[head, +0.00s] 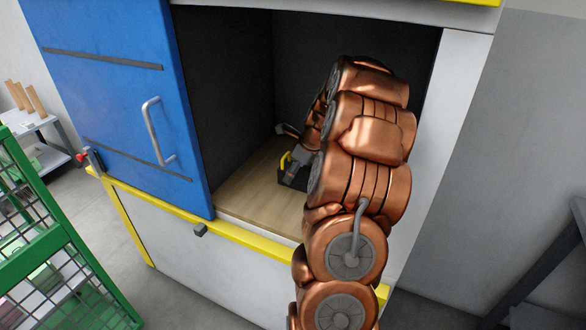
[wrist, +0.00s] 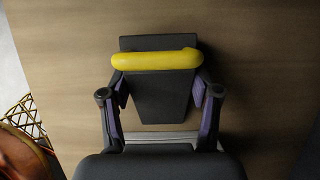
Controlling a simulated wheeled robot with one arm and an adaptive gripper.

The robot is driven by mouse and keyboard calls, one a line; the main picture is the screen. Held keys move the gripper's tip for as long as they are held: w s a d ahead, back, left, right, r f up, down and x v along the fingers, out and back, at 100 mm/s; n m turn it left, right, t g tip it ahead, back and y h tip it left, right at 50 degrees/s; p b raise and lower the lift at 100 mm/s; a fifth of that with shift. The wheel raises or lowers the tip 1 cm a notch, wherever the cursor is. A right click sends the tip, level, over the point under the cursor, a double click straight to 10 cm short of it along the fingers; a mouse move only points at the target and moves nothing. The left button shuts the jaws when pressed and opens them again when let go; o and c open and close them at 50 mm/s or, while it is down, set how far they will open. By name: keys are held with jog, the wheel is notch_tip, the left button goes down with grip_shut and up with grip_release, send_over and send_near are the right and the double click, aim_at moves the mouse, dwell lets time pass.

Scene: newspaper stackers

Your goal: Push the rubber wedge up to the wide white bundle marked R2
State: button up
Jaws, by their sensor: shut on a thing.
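The rubber wedge (wrist: 158,105) is a black tapered block with a yellow bar (wrist: 157,59) across it. It lies on the wooden floor (wrist: 255,85) of a compartment. In the wrist view my gripper (wrist: 160,92) has its two purple-padded fingers against the wedge's left and right sides, shut on it. In the head view the wedge (head: 291,179) sits inside the dark opening, partly hidden by my copper arm and gripper (head: 299,165). No wide white bundle and no R2 mark show in either view.
A yellow-edged sill (head: 232,232) runs along the front, and a white post (head: 445,130) stands at right. A green mesh cage (head: 60,250) stands at lower left. Bare wooden floor surrounds the wedge.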

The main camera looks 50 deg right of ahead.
jog(key=shift+s+d, duration=0.1)
jog(key=shift+s, duration=0.1)
jog(key=o, duration=1.5)
jog(key=shift+r, duration=0.1)
jog(key=v, duration=1.2)
